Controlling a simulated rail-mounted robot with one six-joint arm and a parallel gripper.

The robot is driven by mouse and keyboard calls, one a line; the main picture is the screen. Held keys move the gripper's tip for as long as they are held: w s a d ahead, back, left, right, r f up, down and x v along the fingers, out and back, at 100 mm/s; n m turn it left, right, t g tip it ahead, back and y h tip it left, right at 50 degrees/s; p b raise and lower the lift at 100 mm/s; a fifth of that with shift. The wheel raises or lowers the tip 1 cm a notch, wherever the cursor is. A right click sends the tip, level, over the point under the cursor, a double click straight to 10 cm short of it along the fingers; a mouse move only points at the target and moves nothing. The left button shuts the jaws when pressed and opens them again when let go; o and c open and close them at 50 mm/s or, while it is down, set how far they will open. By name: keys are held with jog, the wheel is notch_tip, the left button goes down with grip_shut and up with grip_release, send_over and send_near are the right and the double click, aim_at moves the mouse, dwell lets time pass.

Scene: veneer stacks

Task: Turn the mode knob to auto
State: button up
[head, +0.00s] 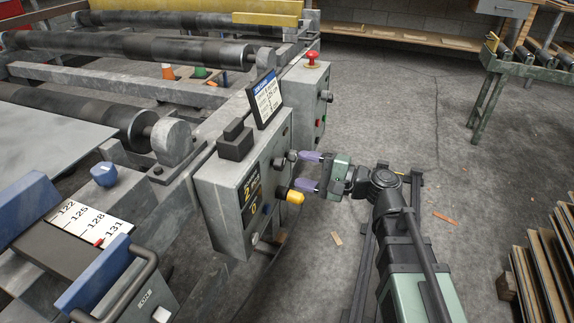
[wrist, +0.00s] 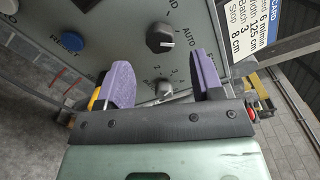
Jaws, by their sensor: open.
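The mode knob (wrist: 160,37) is round and black on a grey panel (wrist: 120,30), with the word AUTO printed to its right in the wrist view. A pale mark shows on it, but I cannot tell for sure which label it points at. My gripper (wrist: 160,82) is open and empty, its two purple fingers spread below the knob in that view, not around it. In the head view my gripper (head: 304,171) faces the right side of the grey control box (head: 222,195), close to its dark knobs. The lower dial between the fingers is partly hidden.
A blue RESET button (wrist: 68,43) is left of the knob. A yellow knob (head: 295,197) sticks out near the lower finger. A second box with a red mushroom button (head: 312,57) and a card (head: 264,98) stand behind.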

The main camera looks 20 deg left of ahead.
jog(key=d, duration=0.5)
jog(key=shift+s, duration=0.25)
